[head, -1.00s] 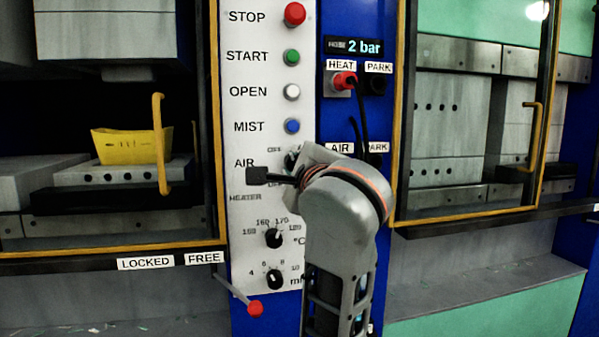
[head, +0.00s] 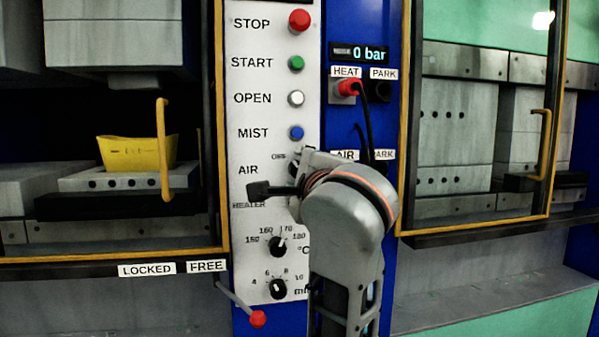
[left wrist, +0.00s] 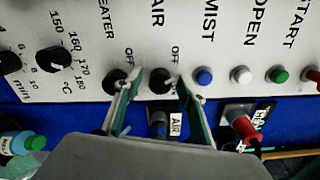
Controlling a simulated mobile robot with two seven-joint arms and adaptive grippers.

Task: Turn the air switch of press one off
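Press one's white control panel (head: 252,300) stands in the middle of the head view, with the AIR label on it. In the left wrist view the black round air switch (left wrist: 161,82) sits between the two fingers of my left gripper (left wrist: 160,78). The fingers are spread, with a visible gap to the switch at least on the left side. An OFF mark is printed just above the switch. My right gripper is not in view.
The heater switch (left wrist: 116,80) is close beside the left finger in the wrist view. The blue mist button (left wrist: 204,77) lies to the right. A red plug (head: 349,87) with a black cable sits in the HEAT socket. A red-tipped lever (head: 258,319) sticks out below.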

